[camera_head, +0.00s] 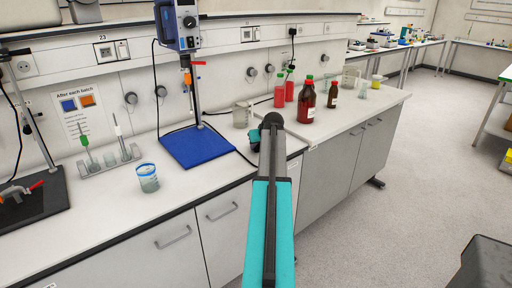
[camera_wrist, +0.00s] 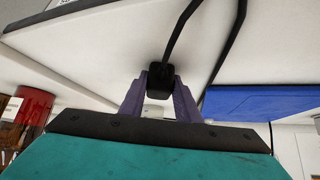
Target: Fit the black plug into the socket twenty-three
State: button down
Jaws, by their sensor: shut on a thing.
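The black plug (camera_wrist: 160,76) is between the two purple fingers of my gripper (camera_wrist: 160,84) in the wrist view, with its black cable running upward in the picture. My gripper is shut on it. In the head view my arm hides the plug and most of the gripper at mid-picture, above the bench by the blue stand base. The socket twenty-three (camera_head: 107,51) is on the wall panel at upper left, under the label 23. The gripper is to the right of it and apart from it. The socket is not identifiable in the wrist view.
A mixer stand with a blue base (camera_head: 197,147) stands between the socket and my arm. A beaker (camera_head: 147,178) and a rack (camera_head: 110,162) stand on the left bench. A mug (camera_head: 241,115) and red and brown bottles (camera_head: 306,103) stand to the right. Another black plug (camera_head: 292,31) sits in the right panel.

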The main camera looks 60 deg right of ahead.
jog(key=shift+s+r+p, duration=0.2)
jog(key=shift+r+p, duration=1)
jog(key=shift+r, duration=1.35)
